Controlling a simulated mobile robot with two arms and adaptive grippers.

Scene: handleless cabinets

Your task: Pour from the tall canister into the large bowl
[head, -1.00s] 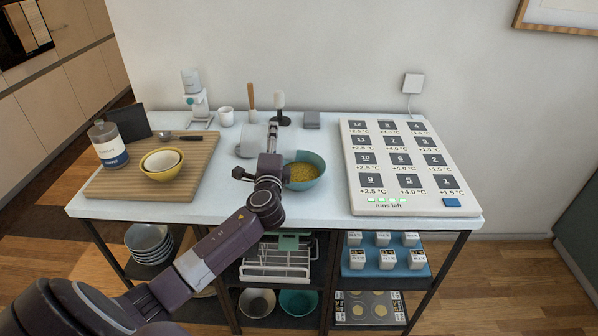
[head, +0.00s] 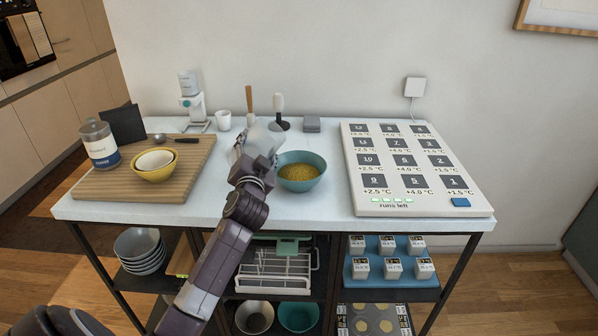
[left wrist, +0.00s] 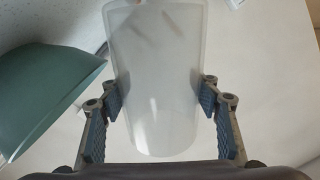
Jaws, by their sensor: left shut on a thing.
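The large teal bowl (head: 300,182) stands on the white tabletop with yellow grains in it; its green side also shows at the left of the left wrist view (left wrist: 45,85). My left gripper (head: 256,150) is just left of the bowl, mostly hidden behind its own wrist. In the left wrist view its two fingers (left wrist: 160,92) are shut on the sides of a translucent, pale tall canister (left wrist: 160,55), which looks empty. In the head view only a pale part of the canister (head: 266,134) shows above the gripper, seemingly tilted. My right gripper is out of view.
A wooden board (head: 190,180) at left holds a labelled jar (head: 99,148), stacked small bowls (head: 154,163) and a spoon. Shelves sit below.

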